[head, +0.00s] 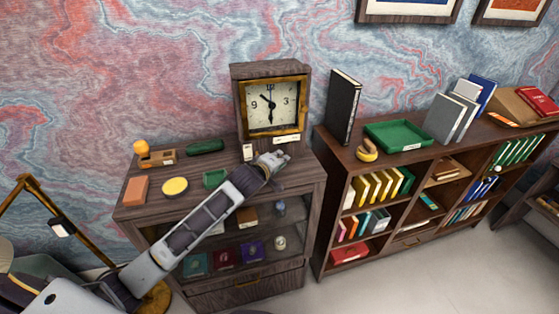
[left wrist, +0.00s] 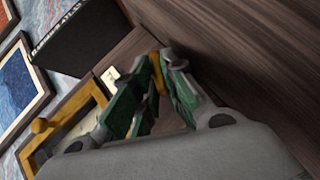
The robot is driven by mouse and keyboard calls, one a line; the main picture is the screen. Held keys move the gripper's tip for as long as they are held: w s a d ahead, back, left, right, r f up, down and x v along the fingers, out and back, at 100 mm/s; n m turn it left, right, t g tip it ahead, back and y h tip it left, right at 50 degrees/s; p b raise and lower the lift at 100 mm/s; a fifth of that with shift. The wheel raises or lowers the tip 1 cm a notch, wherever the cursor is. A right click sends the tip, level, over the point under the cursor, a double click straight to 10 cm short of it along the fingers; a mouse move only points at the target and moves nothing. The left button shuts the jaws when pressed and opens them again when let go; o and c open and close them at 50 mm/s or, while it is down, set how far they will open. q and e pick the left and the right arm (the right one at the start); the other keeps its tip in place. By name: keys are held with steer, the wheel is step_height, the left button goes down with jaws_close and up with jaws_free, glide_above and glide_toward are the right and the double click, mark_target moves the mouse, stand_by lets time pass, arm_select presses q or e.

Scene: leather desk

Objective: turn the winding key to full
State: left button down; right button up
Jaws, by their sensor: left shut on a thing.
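A square wooden clock (head: 270,72) with a brass-framed dial stands at the back of the wooden cabinet (head: 306,164). My left gripper (head: 276,160) is low in front of the clock, near its lower right. In the left wrist view the green-padded fingers (left wrist: 158,78) are shut on a narrow brass piece, which appears to be the winding key (left wrist: 157,66). Only part of the key shows between the pads, so its turn cannot be read. In the head view the gripper hides it. My right gripper is in neither view.
A white label (head: 287,139) is at the clock's base. A black book (head: 342,106) stands to the right, on the bookcase.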

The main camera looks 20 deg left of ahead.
arm_select(q)
steer(key=shift+d+m+g+y, duration=0.1)
steer(key=shift+m+g+y, duration=0.3)
steer(key=shift+g+y, duration=0.1)
steer(key=shift+w+d+r+m+g+y, duration=0.1)
steer(key=shift+m+g+y, duration=0.3)
steer(key=shift+g, duration=0.05)
steer(key=shift+d+r+m+g+y, duration=0.1)
steer(key=shift+m+g+y, duration=0.3)
steer(key=shift+g, duration=0.05)
steer(key=c, duration=1.8)
jaws_free()
steer(key=shift+o, duration=0.2)
steer(key=shift+r, duration=0.1)
steer(key=shift+v, duration=0.8)
steer(key=v, duration=1)
